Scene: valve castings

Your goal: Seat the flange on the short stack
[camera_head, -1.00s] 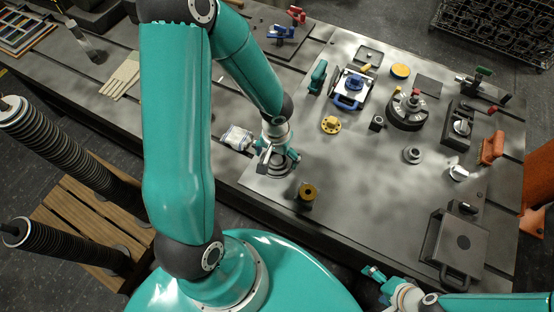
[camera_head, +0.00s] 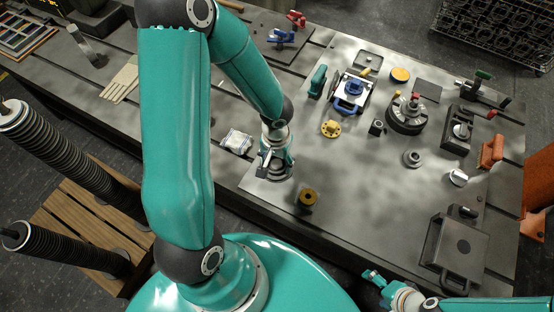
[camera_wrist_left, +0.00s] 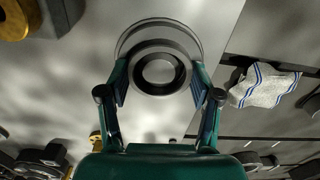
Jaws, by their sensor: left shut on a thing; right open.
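My left gripper (camera_head: 276,168) is low over the near edge of the bench plate. In the left wrist view its two fingers (camera_wrist_left: 160,84) are shut on a round grey flange (camera_wrist_left: 160,45) with a raised ring and dark centre. The flange shows partly between the fingers in the head view. What lies directly under it is hidden, so I cannot tell whether it rests on a stack. My right gripper (camera_head: 372,275) is open and empty at the bottom, off the bench's front edge.
A brass-topped dark block (camera_head: 307,197) stands close right of my left gripper; it also shows in the wrist view (camera_wrist_left: 15,18). A white cloth (camera_head: 237,141) lies to the left. A yellow flange (camera_head: 331,128) and grey ring (camera_head: 412,158) stand farther right, with clear plate between.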

